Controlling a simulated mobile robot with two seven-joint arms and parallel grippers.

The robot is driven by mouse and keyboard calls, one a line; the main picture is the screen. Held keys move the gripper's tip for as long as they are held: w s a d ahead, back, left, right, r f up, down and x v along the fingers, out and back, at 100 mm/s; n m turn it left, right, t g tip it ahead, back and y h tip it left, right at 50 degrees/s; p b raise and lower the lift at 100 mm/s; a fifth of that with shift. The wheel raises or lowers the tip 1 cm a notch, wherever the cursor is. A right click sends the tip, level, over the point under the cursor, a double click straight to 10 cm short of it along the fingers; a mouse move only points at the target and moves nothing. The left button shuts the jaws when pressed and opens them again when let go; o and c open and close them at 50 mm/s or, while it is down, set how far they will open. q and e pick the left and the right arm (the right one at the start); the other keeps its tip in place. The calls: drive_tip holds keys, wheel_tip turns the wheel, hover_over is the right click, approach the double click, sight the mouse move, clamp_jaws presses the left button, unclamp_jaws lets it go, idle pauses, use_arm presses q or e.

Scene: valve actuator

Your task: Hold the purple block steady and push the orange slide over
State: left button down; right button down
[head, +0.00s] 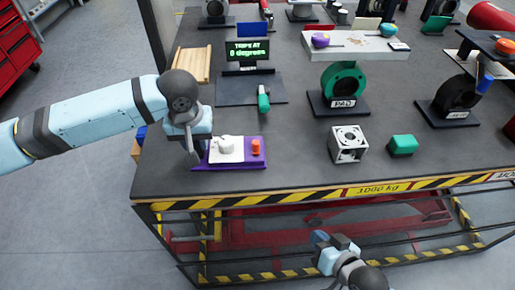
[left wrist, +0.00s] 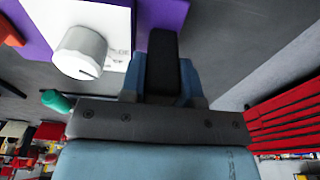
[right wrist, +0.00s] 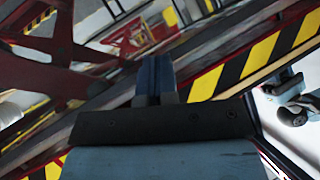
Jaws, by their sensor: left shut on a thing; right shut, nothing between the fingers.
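The purple block (head: 229,165) lies flat near the front left of the table. It carries a white plate with a white round knob (head: 226,143) and, at its right end, the orange slide (head: 255,147). My left gripper (head: 197,158) is shut on the purple block's left end; in the left wrist view the purple block (left wrist: 163,14) runs up to the fingers (left wrist: 166,60). The gripped edge itself is partly hidden. My right gripper (head: 322,240) is shut and empty, low in front of the table's front edge; its fingers (right wrist: 155,78) also show in the right wrist view.
Behind the block are a green-handled tool (head: 263,100) and a small display (head: 247,52). A white-grey cube fixture (head: 348,144) and a green block (head: 403,145) stand to its right. The striped table edge (head: 330,193) lies between my right gripper and the tabletop.

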sight(258, 148)
use_arm(q)
drive_tip(key=shift+s+f, duration=0.1)
drive_tip(key=shift+f, duration=0.05)
use_arm(e)
drive_tip(key=w+a+r+m+y, duration=0.1)
drive_tip(key=w+r+m+y, duration=0.1)
drive_tip(key=r, duration=0.7)
drive_tip(key=w+a+r+m+t+y, duration=0.1)
drive_tip(key=r+m+y, duration=0.4)
drive_tip(key=r+m, duration=0.2)
drive_tip(key=shift+w+a+r+t, duration=0.2)
drive_tip(key=shift+w+r+t, duration=0.15)
drive_tip(key=shift+r, duration=0.6)
use_arm(q)
drive_tip(key=shift+f, duration=0.1)
drive_tip(key=shift+s, duration=0.1)
use_arm(e)
drive_tip(key=x, duration=1.4)
drive_tip(key=shift+f, duration=0.1)
